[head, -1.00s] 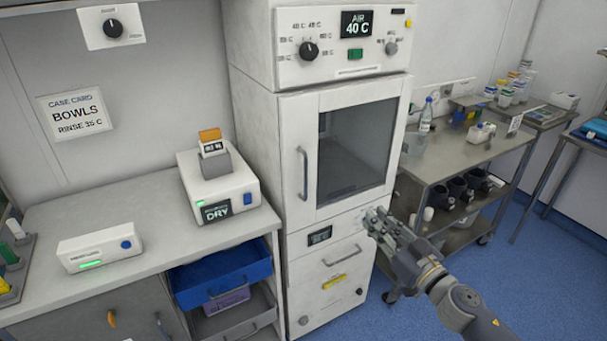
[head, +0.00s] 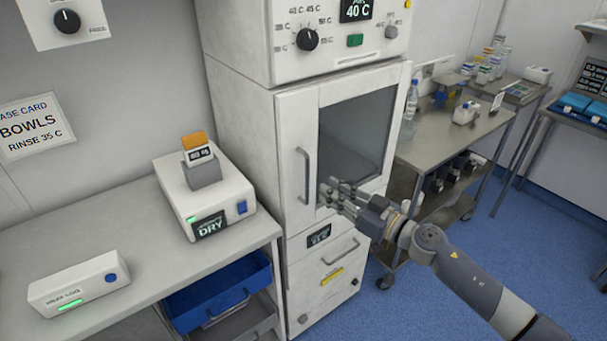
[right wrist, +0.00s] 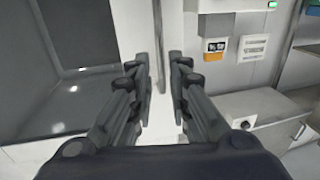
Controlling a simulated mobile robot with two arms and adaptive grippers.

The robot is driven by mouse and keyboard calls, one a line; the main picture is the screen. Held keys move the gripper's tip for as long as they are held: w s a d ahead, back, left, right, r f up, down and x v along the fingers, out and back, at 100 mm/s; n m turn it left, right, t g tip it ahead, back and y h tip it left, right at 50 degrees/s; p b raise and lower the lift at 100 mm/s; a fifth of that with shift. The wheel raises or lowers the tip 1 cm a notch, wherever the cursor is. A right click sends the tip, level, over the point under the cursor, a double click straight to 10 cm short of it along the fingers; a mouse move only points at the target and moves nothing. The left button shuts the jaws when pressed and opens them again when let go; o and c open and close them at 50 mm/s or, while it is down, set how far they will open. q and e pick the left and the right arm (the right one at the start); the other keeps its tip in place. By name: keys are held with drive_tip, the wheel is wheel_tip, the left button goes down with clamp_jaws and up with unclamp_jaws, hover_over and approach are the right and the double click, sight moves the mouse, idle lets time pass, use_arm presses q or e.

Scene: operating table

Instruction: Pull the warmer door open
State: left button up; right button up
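The white warmer door (head: 297,120) has a dark glass window (head: 356,140) and appears shut. Its grey vertical bar handle (head: 306,175) is on the door's left side. My right gripper (head: 327,189) is in front of the door, just right of the handle's lower part. In the right wrist view, the right gripper (right wrist: 157,72) has its two fingers apart. The handle (right wrist: 159,45) shows as a thin vertical bar beyond and between the fingertips. Nothing is held, and I cannot tell the exact distance to the handle. My left gripper is not in view.
A counter (head: 120,250) with a white dryer box (head: 205,205) stands left of the warmer. A blue drawer bin (head: 220,292) is below it. A steel cart (head: 450,140) with bottles stands close on the right. Blue floor (head: 400,310) is open in front.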

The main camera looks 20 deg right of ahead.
hover_over(307, 200)
drive_tip(key=shift+w+p, duration=0.3)
drive_tip(key=shift+p, duration=0.1)
clamp_jaws()
